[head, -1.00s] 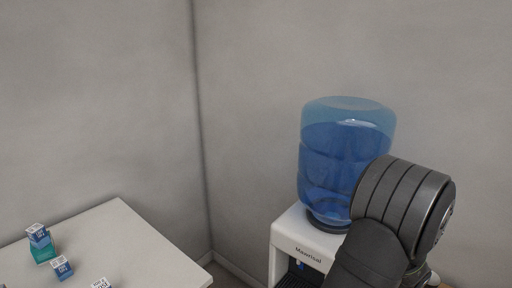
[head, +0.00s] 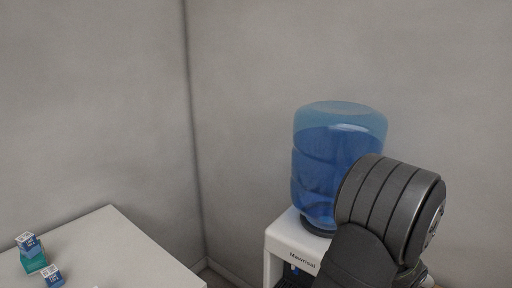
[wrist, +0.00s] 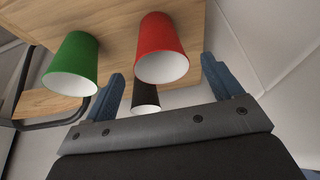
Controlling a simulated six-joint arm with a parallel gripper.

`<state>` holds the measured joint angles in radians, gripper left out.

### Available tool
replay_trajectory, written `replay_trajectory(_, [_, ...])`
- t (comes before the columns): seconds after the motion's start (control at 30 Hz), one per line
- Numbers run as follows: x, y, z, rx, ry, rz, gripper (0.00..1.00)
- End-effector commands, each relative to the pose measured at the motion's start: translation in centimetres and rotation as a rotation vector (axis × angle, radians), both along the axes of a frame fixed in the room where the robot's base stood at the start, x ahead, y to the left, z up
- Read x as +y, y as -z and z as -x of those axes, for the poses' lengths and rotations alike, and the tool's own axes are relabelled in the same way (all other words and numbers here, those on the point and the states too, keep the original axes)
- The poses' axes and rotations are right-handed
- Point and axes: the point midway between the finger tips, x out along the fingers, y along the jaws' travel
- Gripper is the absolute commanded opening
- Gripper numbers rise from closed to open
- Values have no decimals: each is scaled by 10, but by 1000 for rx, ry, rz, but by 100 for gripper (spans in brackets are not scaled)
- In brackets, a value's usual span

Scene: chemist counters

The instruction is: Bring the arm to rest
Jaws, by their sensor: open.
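My gripper (wrist: 162,66) shows in the wrist view, its two blue fingers spread apart and nothing held between them. It is outside the head view, where only my dark grey arm links show at the lower right. No other object is named by the task.
In the wrist view, a green cup (wrist: 76,58), a red cup (wrist: 160,38) and a black cup (wrist: 145,92) are near the fingers by a wooden surface (wrist: 118,22). In the head view, my arm overlaps a water dispenser (head: 297,246); small boxes (head: 31,252) sit on a white counter (head: 120,250).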

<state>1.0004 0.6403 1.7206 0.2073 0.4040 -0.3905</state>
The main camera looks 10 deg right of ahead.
Motion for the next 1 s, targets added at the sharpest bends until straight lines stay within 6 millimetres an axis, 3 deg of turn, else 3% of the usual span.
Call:
replay_trajectory(0.37, [-15,56,-15,2,0,-2,84])
replay_trajectory(0.6, [-16,6,-15,-2,1,5,84])
replay_trajectory(1.0, [-23,-34,58,-2,4,2,84])
